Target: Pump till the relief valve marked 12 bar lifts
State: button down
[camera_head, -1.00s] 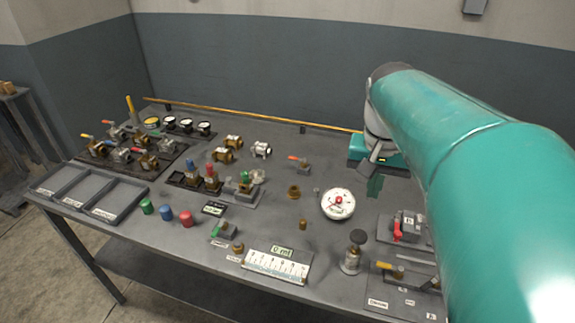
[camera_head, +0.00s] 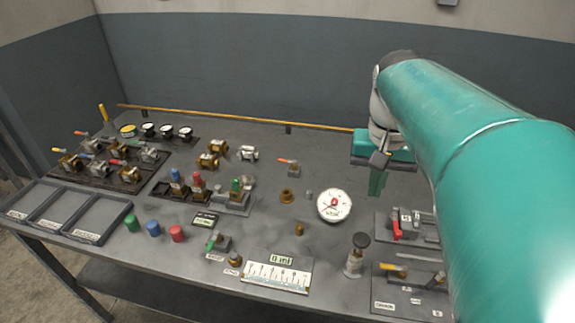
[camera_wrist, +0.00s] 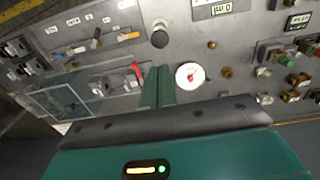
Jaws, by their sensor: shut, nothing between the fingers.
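My gripper (camera_head: 377,186) hangs above the bench's right half, fingers together and empty; its green fingers also show in the wrist view (camera_wrist: 159,82). A round white gauge (camera_head: 334,205) with a red centre lies just left of it, and also in the wrist view (camera_wrist: 189,76). A black-knobbed plunger (camera_head: 360,241) stands nearer the bench's front edge. A red lever (camera_head: 396,228) sits on a small block at the right. Blue-capped (camera_head: 175,176), red-capped (camera_head: 197,181) and green-capped (camera_head: 235,186) valve-like fittings stand left of centre. I cannot read a 12 bar mark or tell which part is the pump.
Empty grey trays (camera_head: 24,200) lie at the front left. Several lever valves (camera_head: 98,170) stand behind them. A graduated scale (camera_head: 276,273) with a small display lies at the front. A yellow lever (camera_head: 393,267) sits at the front right. A brass rail (camera_head: 230,121) runs along the back.

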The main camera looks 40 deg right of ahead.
aim_at(361, 238)
notch_tip(361, 238, down, 14)
jog(key=shift+d+r, duration=0.1)
jog(key=shift+d, duration=0.05)
dwell(0.3)
jog(key=shift+f, duration=1.9)
jog(key=shift+r, duration=0.1)
jog(key=shift+w+r, duration=0.15)
jog(key=shift+r, duration=0.35)
notch_tip(361, 238, up, 13)
jog(key=shift+r, duration=0.15)
